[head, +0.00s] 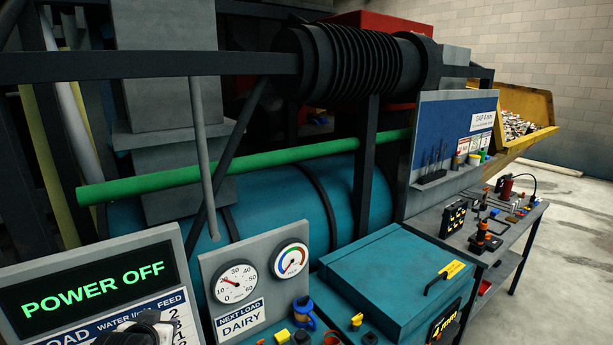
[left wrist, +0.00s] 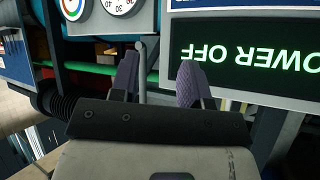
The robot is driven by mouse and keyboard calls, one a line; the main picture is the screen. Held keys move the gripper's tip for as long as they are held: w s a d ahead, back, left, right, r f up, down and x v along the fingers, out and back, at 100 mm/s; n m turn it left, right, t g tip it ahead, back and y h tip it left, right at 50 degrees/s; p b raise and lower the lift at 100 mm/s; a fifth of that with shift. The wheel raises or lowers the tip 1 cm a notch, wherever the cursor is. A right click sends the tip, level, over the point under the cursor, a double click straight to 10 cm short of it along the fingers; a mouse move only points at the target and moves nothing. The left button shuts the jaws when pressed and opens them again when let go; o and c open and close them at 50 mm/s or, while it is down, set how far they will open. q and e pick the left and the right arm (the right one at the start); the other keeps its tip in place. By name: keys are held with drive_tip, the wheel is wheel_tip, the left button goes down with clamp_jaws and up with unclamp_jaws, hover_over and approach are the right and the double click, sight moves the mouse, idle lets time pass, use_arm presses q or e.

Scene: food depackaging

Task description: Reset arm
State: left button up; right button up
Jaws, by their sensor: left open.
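My left gripper (left wrist: 158,82) shows in the left wrist view with its two purple-grey padded fingers apart and nothing between them. In front of it is the control panel with the display (left wrist: 245,50) reading POWER OFF, upside down in that view. In the head view a dark part of my left arm (head: 140,330) shows at the bottom left, low in front of the display (head: 90,288); the fingers cannot be made out there. My right gripper is in neither view.
Two dials (head: 237,284) and a NEXT LOAD DAIRY sign (head: 241,321) stand beside the display. A teal box (head: 385,275) with a black handle is to the right. A green pipe (head: 240,165) crosses behind. A tool bench (head: 490,235) stands at the right, with open floor beyond.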

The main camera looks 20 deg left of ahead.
use_arm(q)
drive_tip(key=s+d+f+m+h+p, duration=0.1)
drive_tip(key=s+d+f+m, duration=0.15)
drive_tip(key=s+d, duration=0.3)
drive_tip(key=s+d+f+m+g+h+p, duration=0.1)
drive_tip(key=s+d+f, duration=0.25)
drive_tip(key=d, duration=0.25)
drive_tip(key=s+d+f+m+h+p, duration=0.1)
drive_tip(key=s+d+f+h, duration=0.1)
drive_tip(key=s+d, duration=0.35)
drive_tip(key=s+d+f+g+p, duration=0.1)
drive_tip(key=s+d+f+g, duration=0.1)
drive_tip(key=s+f, duration=0.3)
drive_tip(key=s+d+f+g+p, duration=0.2)
drive_tip(key=s+f, duration=0.3)
drive_tip(key=s, duration=0.7)
drive_tip(key=shift+d+m+g+h, duration=0.15)
drive_tip(key=shift+m+g+h, duration=0.3)
drive_tip(key=shift+g, duration=0.25)
drive_tip(key=shift+s, duration=0.1)
